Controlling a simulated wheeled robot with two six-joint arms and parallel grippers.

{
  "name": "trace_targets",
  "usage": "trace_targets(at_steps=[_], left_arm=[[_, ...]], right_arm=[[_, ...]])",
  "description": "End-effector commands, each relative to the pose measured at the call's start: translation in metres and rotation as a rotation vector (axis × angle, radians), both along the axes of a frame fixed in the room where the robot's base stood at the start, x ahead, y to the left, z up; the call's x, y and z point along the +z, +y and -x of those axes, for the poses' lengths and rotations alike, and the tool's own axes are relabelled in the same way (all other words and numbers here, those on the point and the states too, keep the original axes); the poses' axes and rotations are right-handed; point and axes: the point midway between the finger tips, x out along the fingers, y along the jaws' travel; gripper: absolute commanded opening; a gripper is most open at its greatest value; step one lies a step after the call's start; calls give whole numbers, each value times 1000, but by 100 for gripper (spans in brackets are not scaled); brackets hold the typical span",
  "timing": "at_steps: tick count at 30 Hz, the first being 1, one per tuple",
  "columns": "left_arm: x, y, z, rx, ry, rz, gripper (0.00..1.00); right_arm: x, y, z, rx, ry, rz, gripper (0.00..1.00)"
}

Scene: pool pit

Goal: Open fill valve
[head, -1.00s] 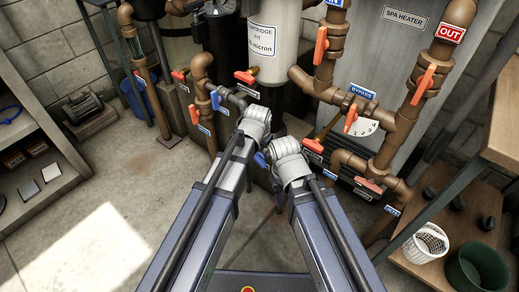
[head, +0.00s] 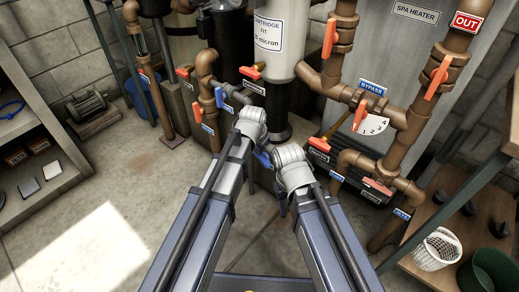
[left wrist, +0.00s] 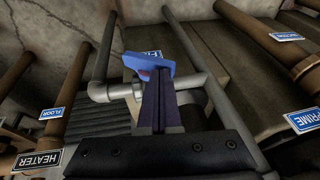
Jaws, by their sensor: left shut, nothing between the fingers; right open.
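The blue valve handle (head: 219,97) sits on a grey pipe beside brown pipework, left of the filter in the head view. In the left wrist view a blue handle (left wrist: 150,65) stands on a grey pipe, with a blue label partly hidden behind it. My left gripper (left wrist: 160,78) has its dark fingers shut and empty, overlapping the handle in that view; I cannot tell whether they touch it. In the head view my left gripper (head: 252,120) is near the pipes, its fingertips hidden. My right gripper (head: 292,166) is lower right, open, its fingers mostly hidden.
Brown pipes with orange handles (head: 361,116) stand at right before the spa heater (head: 416,14). The filter (head: 282,35) is straight ahead. A white basket (head: 437,248) and green bin (head: 488,272) are lower right. The floor at left is clear.

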Motion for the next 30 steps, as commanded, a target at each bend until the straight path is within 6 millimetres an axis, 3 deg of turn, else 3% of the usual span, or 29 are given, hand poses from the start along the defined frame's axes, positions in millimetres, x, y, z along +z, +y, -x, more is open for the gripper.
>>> trace_targets(at_steps=[14, 30], left_arm=[[-2, 5, -6, 2, 68, 97, 0], [-9, 19, -15, 0, 265, 365, 0]], right_arm=[[0, 0, 0, 0, 0, 0, 50], [-14, 0, 0, -3, 0, 0, 50]])
